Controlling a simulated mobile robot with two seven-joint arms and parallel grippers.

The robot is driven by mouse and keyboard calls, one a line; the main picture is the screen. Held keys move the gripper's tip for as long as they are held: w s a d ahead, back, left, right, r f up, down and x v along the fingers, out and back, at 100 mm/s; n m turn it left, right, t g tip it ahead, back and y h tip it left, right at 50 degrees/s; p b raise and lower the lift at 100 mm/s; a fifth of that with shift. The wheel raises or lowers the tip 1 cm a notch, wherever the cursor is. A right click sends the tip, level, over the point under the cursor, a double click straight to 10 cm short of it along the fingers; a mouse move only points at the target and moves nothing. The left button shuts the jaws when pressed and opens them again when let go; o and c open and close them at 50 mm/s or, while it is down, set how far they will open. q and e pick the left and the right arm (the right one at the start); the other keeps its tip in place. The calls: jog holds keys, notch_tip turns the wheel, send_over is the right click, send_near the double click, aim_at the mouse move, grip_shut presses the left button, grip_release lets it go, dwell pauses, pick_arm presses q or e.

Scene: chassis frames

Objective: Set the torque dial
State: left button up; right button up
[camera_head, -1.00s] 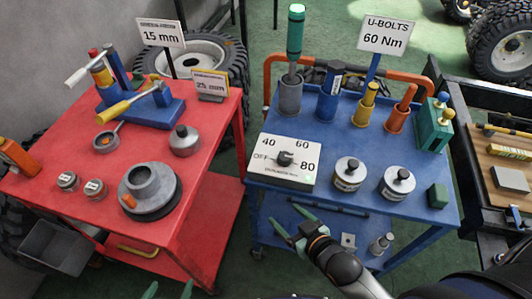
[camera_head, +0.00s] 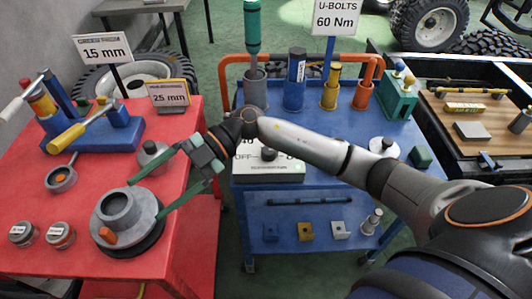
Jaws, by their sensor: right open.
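The torque dial is a white panel (camera_head: 262,174) at the front left of the blue cart (camera_head: 330,190). Its dark knob (camera_head: 268,153) and the word OFF show. My right forearm covers much of its scale, and I cannot tell where the knob points. A sign (camera_head: 336,17) behind the blue cart reads U-BOLTS 60 Nm. My right gripper (camera_head: 145,200) is open and empty, with green fingers spread above the red cart, left of the dial and over the grey ringed part. My left gripper is not in view.
The red cart (camera_head: 95,180) bears a grey ringed part (camera_head: 117,208), a blue press (camera_head: 120,138) and small tins. Upright tools stand at the back of the blue cart, including a tall green-handled one (camera_head: 252,28). A white-topped weight (camera_head: 384,148) stands right of my forearm.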

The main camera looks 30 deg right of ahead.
jog(key=w+d+f+h+b, duration=0.1)
jog(key=w+d+f+h, duration=0.1)
jog(key=d+f+h, duration=0.35)
notch_tip(320, 180, up, 6)
jog(key=m+t+h+b, duration=0.25)
jog(key=m+h, duration=0.35)
jog(key=h, duration=0.4)
send_over(268, 150)
jog(key=shift+g, duration=0.25)
notch_tip(268, 150, down, 12)
jog(key=shift+d+f+b, duration=0.1)
jog(key=shift+f+b, duration=0.1)
jog(key=shift+b, duration=0.35)
grip_shut()
